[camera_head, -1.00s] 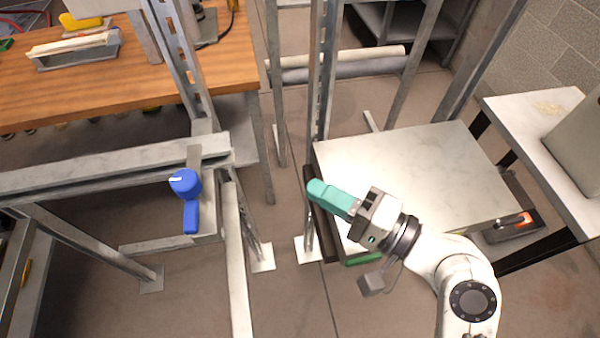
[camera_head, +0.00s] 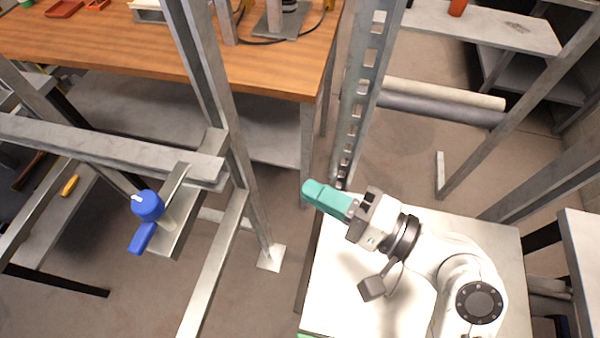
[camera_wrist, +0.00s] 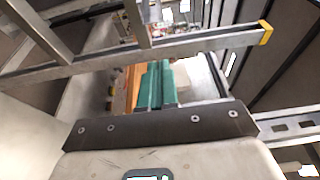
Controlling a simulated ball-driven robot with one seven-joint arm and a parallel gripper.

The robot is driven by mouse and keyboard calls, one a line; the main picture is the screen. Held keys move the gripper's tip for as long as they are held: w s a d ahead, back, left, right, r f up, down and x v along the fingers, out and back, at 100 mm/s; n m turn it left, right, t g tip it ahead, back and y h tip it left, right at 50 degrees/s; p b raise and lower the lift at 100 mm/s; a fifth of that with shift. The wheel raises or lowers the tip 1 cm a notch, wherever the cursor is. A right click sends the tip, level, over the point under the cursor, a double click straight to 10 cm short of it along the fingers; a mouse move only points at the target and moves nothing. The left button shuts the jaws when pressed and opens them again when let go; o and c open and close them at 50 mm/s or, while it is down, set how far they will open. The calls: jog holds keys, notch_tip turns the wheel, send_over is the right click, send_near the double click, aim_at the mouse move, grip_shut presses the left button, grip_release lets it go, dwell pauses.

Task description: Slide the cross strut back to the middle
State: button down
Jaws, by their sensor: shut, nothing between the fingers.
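A grey metal strut (camera_head: 110,147) runs sideways across the frame at the left of the head view. I cannot tell for sure that it is the cross strut. A strut with a yellow end cap (camera_wrist: 205,45) crosses the wrist view beyond my fingers. My gripper (camera_head: 312,190) has teal fingers that are shut and empty. In the head view it is right of the sideways strut and its upright, apart from both. The teal fingers also show in the wrist view (camera_wrist: 155,72), below the capped strut in the picture.
A perforated upright (camera_head: 358,95) stands just behind my gripper. A pale flat top (camera_head: 335,285) lies below my arm. A blue-handled part (camera_head: 147,207) sits below the sideways strut. A wooden bench (camera_head: 275,70) is behind. Open floor lies between the frame and the pale top.

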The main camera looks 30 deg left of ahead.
jog(key=p, duration=0.2)
send_near(223, 172)
jog(key=w+a, duration=0.3)
jog(key=w, duration=0.1)
jog(key=shift+s+a+r+p, duration=0.1)
jog(key=shift+s+a+p, duration=0.25)
jog(key=shift+s+a, duration=0.4)
jog(key=shift+s+a+p, duration=0.35)
jog(key=shift+s+a, duration=0.1)
jog(key=shift+a, duration=0.6)
jog(key=shift+s+a+p, duration=0.3)
jog(key=shift+s+a, duration=0.35)
jog(key=shift+a, duration=0.1)
jog(key=shift+w, duration=0.1)
